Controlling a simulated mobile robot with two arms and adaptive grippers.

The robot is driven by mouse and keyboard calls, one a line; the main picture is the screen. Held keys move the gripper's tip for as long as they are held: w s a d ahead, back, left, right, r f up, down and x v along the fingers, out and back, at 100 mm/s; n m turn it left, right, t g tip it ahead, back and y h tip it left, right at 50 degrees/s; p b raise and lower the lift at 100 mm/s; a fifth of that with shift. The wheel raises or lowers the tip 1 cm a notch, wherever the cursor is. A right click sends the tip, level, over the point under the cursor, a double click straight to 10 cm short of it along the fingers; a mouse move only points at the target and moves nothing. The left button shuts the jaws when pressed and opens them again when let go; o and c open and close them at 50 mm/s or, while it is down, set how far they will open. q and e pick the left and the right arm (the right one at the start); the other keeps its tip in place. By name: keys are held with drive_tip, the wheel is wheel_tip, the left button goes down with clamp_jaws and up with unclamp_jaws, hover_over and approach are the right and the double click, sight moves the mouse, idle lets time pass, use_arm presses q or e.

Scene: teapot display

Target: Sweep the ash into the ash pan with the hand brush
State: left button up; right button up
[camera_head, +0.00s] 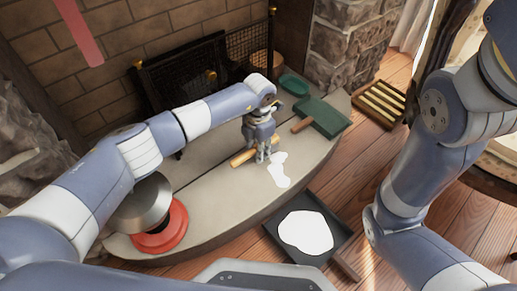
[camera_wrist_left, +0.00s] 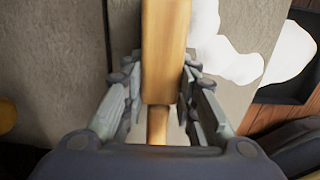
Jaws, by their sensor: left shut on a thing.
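My left gripper (camera_head: 262,156) is low over the stone hearth, shut on the hand brush (camera_head: 242,158). In the left wrist view, the wooden brush (camera_wrist_left: 165,50) sits between the fingers (camera_wrist_left: 158,108), its narrower handle towards the palm. Its bristles are hidden. White ash (camera_head: 279,170) lies on the hearth just right of the gripper; it also shows right of the brush in the left wrist view (camera_wrist_left: 228,62). The dark ash pan (camera_head: 267,228) with a wooden handle is on the floor below the hearth's front edge, with a large white patch (camera_head: 305,232) inside. My right gripper is out of view.
A green pan (camera_head: 323,115) with a wooden handle and a small green dish (camera_head: 294,85) lie on the hearth's right part. A red-based metal object (camera_head: 160,233) is at its left end. A dark fire screen (camera_head: 185,75) stands behind. A slatted wooden tray (camera_head: 379,103) is on the floor.

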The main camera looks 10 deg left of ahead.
use_arm(q)
drive_tip(key=shift+f+b, duration=0.3)
drive_tip(key=shift+f, duration=0.2)
drive_tip(key=shift+r, duration=0.1)
